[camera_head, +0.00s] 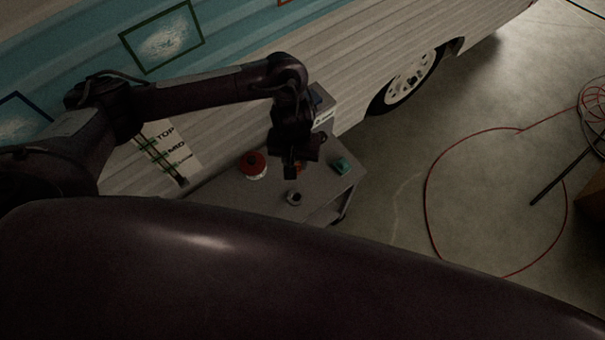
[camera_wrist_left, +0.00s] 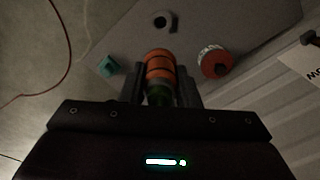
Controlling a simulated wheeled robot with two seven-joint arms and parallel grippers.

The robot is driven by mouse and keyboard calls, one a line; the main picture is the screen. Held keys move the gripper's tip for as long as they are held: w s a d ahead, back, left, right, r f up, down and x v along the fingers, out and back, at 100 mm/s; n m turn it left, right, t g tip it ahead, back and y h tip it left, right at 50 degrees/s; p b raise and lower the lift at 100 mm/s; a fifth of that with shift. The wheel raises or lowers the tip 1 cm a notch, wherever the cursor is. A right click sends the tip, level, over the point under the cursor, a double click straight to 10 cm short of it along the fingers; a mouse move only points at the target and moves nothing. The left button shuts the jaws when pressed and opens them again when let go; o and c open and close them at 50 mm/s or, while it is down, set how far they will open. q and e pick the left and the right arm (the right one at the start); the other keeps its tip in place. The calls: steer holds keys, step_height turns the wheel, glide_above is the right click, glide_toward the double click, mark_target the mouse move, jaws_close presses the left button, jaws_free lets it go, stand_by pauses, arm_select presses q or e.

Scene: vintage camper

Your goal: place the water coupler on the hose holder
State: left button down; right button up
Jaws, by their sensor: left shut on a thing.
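My left gripper (camera_head: 291,172) is above the grey cart top, and in the left wrist view (camera_wrist_left: 160,85) its fingers are shut around an orange ribbed cylinder, the water coupler (camera_wrist_left: 160,66), with a dark green part at its near end. A small grey-and-black round piece with a dark centre, which looks like the hose holder (camera_head: 293,198), stands on the cart; it also shows beyond the coupler in the left wrist view (camera_wrist_left: 163,20). The coupler appears apart from it. In the head view the coupler is mostly hidden by the gripper. My right gripper is not in view.
The grey cart (camera_head: 225,192) also carries a red-and-white round object (camera_head: 254,165) and a small teal block (camera_head: 342,166). The camper wall (camera_head: 330,50) rises behind it. A red hose (camera_head: 427,185) lies on the floor to the right.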

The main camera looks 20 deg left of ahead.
arm_select(q)
steer(key=shift+w+f+b, duration=0.3)
steer(key=shift+f, duration=0.15)
steer(key=f+b, duration=0.4)
steer(key=f, duration=0.2)
steer(key=s+f+b, duration=0.1)
steer(key=f+b, duration=0.3)
steer(key=f, duration=0.1)
steer(key=f+b, duration=0.3)
steer(key=f, duration=0.3)
steer(key=shift+s+a+f+b, duration=0.1)
steer(key=shift+s+f+b, duration=0.1)
steer(key=shift+f+b, duration=0.2)
steer(key=shift+f, duration=0.3)
steer(key=shift+f, duration=0.45)
steer(key=c, duration=1.1)
jaws_free()
